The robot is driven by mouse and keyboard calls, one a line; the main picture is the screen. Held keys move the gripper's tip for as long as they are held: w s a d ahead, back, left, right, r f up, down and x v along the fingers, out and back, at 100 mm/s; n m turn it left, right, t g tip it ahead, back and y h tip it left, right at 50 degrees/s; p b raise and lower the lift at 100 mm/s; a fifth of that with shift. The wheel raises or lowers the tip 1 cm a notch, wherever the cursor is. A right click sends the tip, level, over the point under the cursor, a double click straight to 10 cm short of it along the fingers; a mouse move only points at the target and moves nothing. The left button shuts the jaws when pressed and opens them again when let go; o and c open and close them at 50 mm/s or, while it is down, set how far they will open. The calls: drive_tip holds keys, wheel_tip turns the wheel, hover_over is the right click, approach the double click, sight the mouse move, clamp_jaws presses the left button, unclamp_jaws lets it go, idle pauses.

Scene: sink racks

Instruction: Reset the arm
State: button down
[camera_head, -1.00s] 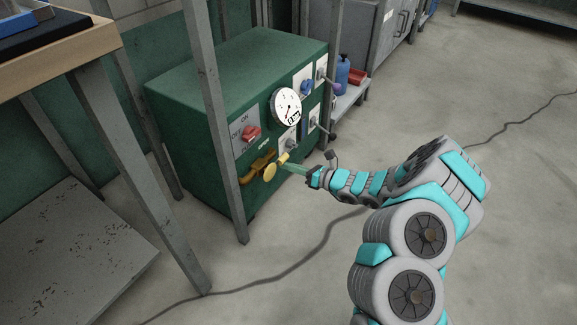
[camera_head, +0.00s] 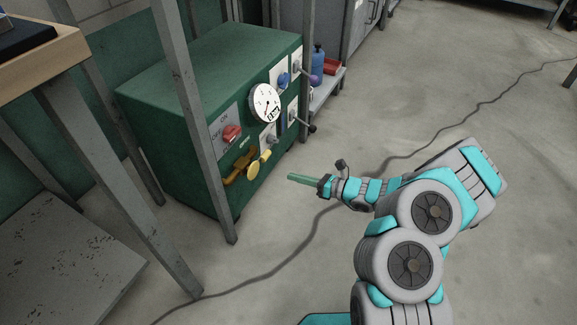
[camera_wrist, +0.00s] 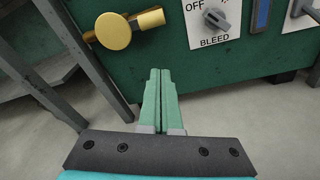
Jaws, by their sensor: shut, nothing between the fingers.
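My gripper (camera_head: 292,178) has green fingers pressed together with nothing between them. In the head view it hangs over the concrete floor, apart from the green machine (camera_head: 205,70) and to the right of its front panel. In the wrist view the closed fingers (camera_wrist: 158,72) point at the machine's lower front. My teal and grey arm stretches in from the lower right, bent at its joints.
The panel carries a red switch (camera_head: 231,132), a round gauge (camera_head: 265,103), a yellow valve handle (camera_head: 254,169) and a bleed knob (camera_wrist: 216,18). Grey posts (camera_head: 190,110) stand in front of the machine. A dark cable (camera_head: 285,258) crosses the otherwise open floor.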

drive_tip(key=s+a+r+n+g+h+p, duration=0.1)
drive_tip(key=s+a+r+n+g+p, duration=0.3)
drive_tip(key=s+r+n, duration=0.75)
drive_tip(key=s+a+r+n+g+h+p, duration=0.1)
drive_tip(key=s+a+r+n+g, duration=0.6)
drive_tip(key=r, duration=0.7)
drive_tip(key=s+d+r+n+h+p, duration=0.2)
drive_tip(key=s+d+n+h, duration=0.1)
drive_tip(key=s, duration=0.3)
drive_tip(key=s+d+r+n+h+p, duration=0.1)
drive_tip(key=s+d+r+n+h, duration=0.1)
drive_tip(key=s+d+r, duration=0.3)
drive_tip(key=s+d+r+n+t+h+p, duration=0.2)
drive_tip(key=s+d+h, duration=0.6)
drive_tip(key=d, duration=0.7)
drive_tip(key=s+n+p, duration=0.1)
drive_tip(key=s+n, duration=0.1)
drive_tip(key=shift+s+p, duration=0.3)
drive_tip(key=shift+s, duration=0.1)
drive_tip(key=c, duration=1.6)
unclamp_jaws()
